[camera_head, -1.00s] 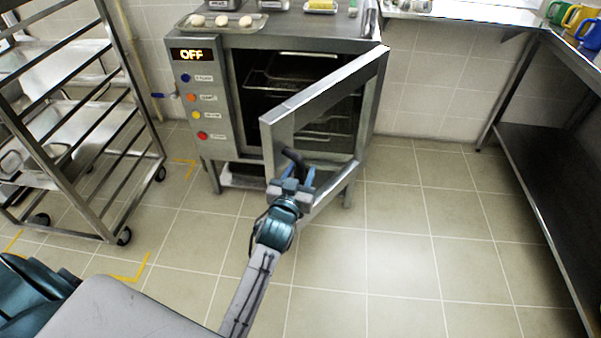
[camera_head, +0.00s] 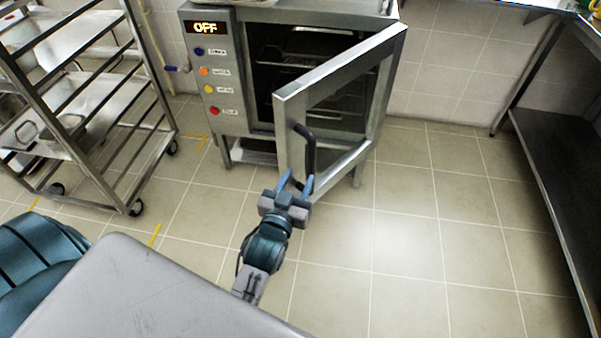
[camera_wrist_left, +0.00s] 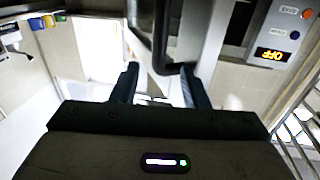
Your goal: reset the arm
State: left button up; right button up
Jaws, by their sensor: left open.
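My left gripper (camera_head: 296,182) is open, with its two blue fingers near the lower end of the oven door's black handle (camera_head: 308,150). The fingers also show apart in the left wrist view (camera_wrist_left: 158,85), with the handle (camera_wrist_left: 165,45) beyond and between them. I cannot tell whether they touch it. The oven door (camera_head: 345,100) stands partly open, swung toward me. The oven (camera_head: 225,75) has an "OFF" display and several coloured buttons. My right gripper is not in view.
A wheeled metal rack (camera_head: 90,100) with trays stands at the left. A steel table with a dark lower shelf (camera_head: 560,170) is at the right. The tiled floor (camera_head: 420,240) between is clear.

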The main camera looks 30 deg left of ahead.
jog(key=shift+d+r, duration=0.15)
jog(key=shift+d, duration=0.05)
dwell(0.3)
